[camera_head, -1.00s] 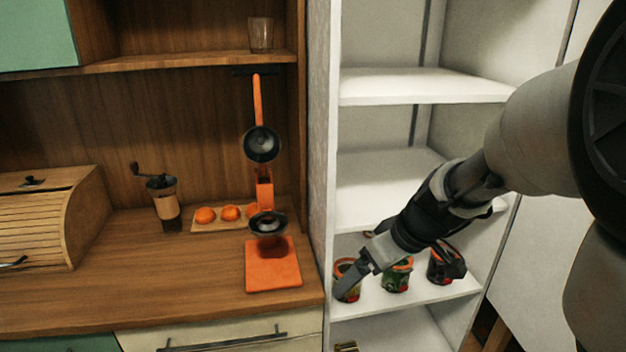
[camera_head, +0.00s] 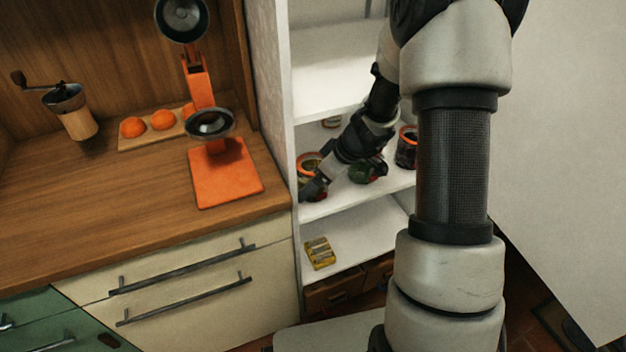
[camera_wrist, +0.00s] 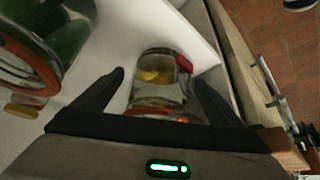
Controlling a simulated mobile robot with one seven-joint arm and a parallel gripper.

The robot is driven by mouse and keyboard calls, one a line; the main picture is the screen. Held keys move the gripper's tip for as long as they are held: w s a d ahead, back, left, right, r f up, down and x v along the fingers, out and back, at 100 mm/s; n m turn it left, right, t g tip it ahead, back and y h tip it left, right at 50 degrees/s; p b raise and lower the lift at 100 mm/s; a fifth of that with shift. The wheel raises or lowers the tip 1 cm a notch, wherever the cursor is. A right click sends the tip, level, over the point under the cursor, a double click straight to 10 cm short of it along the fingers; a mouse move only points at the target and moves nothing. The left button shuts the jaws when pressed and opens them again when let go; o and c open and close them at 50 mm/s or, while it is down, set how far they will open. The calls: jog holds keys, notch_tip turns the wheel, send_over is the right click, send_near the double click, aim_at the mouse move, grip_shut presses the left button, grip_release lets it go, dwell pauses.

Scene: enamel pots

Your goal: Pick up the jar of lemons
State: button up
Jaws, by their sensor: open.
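The jar of lemons (camera_wrist: 160,92) is a clear glass jar with yellow pieces inside and orange-red at its rim. In the wrist view it lies between the two spread fingers of my gripper (camera_wrist: 158,76). Contact with the fingers cannot be made out. In the head view the jar with an orange rim (camera_head: 307,163) stands at the left end of the white shelf, partly covered by my gripper (camera_head: 314,187). My gripper is open.
A dark jar (camera_head: 407,150) is farther right on the shelf (camera_head: 340,203). A yellow pack (camera_head: 320,253) lies on the shelf below. The cabinet side wall is close left.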

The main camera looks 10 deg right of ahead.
jog(key=shift+w+a+f, duration=0.2)
jog(key=shift+f, duration=0.35)
jog(key=c, duration=1.8)
jog(key=shift+w+r, duration=0.1)
jog(key=shift+r, duration=0.05)
jog(key=shift+c, duration=1.2)
jog(key=shift+r, duration=0.1)
